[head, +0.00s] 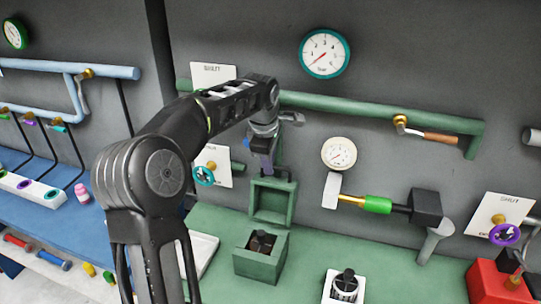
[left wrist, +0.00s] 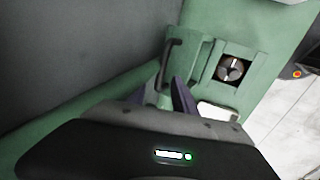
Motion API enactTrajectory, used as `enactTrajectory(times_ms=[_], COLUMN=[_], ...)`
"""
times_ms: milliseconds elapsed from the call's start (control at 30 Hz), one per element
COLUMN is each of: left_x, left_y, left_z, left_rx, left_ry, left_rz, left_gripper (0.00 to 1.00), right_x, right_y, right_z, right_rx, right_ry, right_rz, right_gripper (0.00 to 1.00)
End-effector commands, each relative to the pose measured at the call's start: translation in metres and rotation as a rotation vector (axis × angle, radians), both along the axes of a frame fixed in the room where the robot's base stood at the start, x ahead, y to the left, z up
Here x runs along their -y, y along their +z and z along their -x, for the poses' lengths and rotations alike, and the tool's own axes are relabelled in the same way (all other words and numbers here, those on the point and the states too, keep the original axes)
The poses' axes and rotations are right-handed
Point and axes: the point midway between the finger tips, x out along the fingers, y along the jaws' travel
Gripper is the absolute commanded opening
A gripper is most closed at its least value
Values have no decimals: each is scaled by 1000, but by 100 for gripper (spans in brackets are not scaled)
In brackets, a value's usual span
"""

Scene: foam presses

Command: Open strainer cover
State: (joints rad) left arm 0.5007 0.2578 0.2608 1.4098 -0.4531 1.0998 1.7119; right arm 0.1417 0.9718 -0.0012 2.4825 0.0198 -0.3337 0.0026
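The strainer is a green square box (head: 258,266) on the green bench in the head view, with a dark fitting inside. Its green cover (head: 291,205) stands upright behind the open box, inner recess facing forward. In the left wrist view the cover (left wrist: 187,62) carries a dark bar handle (left wrist: 172,55), and the strainer box (left wrist: 250,75) shows a round insert. My left gripper (head: 270,168) is at the cover's upper edge. In the left wrist view its fingers (left wrist: 160,92) are apart, with the handle's lower end between them; contact cannot be told. My right gripper is not in view.
Green pipework (head: 370,112) runs along the grey wall behind. A teal-rimmed gauge (head: 325,53) and a white gauge (head: 339,153) hang there. A white block with a black knob (head: 344,287) stands right of the strainer. A red box (head: 495,283) is farther right.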

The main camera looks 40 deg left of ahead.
Motion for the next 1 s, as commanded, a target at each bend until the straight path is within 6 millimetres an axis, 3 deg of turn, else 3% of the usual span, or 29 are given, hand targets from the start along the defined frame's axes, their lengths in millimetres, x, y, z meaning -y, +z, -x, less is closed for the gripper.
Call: enactTrajectory(times_ms=[300,700,1000], left_x=[0,0,0], left_y=[-3,-3,-2], left_z=[-1,-1,0], left_rx=[1,1,1], left_ry=[0,0,0], left_rz=[0,0,0], left_gripper=[33,0,0], right_x=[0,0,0], right_y=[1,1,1], right_z=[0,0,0], right_rx=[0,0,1], right_ry=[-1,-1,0], right_rz=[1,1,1], right_gripper=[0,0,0])
